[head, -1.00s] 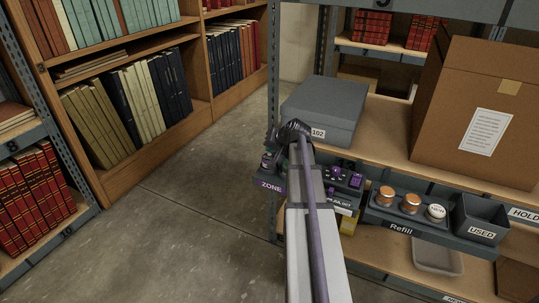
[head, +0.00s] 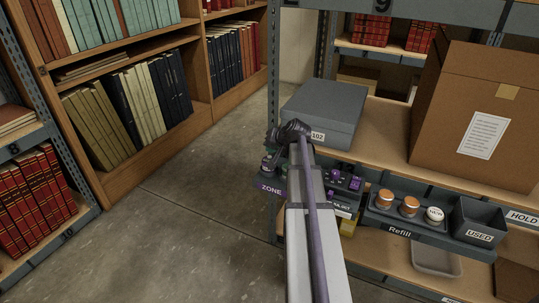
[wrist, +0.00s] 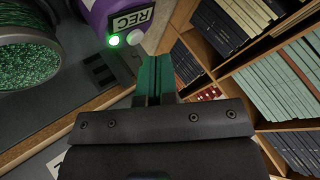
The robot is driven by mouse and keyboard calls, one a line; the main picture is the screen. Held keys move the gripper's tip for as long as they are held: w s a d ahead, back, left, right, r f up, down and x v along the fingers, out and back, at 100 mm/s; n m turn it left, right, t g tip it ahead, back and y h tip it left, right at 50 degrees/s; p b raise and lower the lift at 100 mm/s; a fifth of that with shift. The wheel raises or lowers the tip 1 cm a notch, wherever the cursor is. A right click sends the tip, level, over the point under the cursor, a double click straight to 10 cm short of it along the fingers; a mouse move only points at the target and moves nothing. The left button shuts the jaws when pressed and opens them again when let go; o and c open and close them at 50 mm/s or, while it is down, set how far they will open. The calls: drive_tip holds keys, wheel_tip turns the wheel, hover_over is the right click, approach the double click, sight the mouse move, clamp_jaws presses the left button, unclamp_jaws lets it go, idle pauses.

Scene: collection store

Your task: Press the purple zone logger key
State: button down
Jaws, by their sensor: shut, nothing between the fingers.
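The purple zone logger (wrist: 102,14) shows at the top of the wrist view, with a REC label, a lit green light (wrist: 114,40) and a pale round knob or key (wrist: 138,38) beside it. I cannot tell if that knob is the key. My gripper (wrist: 156,62) is shut and empty, its fingertips just below and right of the logger, tinted green. Contact cannot be made out. In the head view my gripper (head: 272,140) is over the left end of the ledge with the purple ZONE label (head: 270,189); my arm hides much of it.
A mesh-topped round thing (wrist: 32,60) stands left of the logger. Right of my arm are small purple items (head: 354,184), the Refill tray (head: 400,231) and a USED bin (head: 478,222). A grey box (head: 325,110) sits behind my gripper. The aisle floor at left is clear.

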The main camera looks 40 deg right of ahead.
wheel_tip(320, 180, up, 5)
drive_tip(key=p, duration=0.5)
drive_tip(key=shift+r, duration=0.1)
idle(0.7)
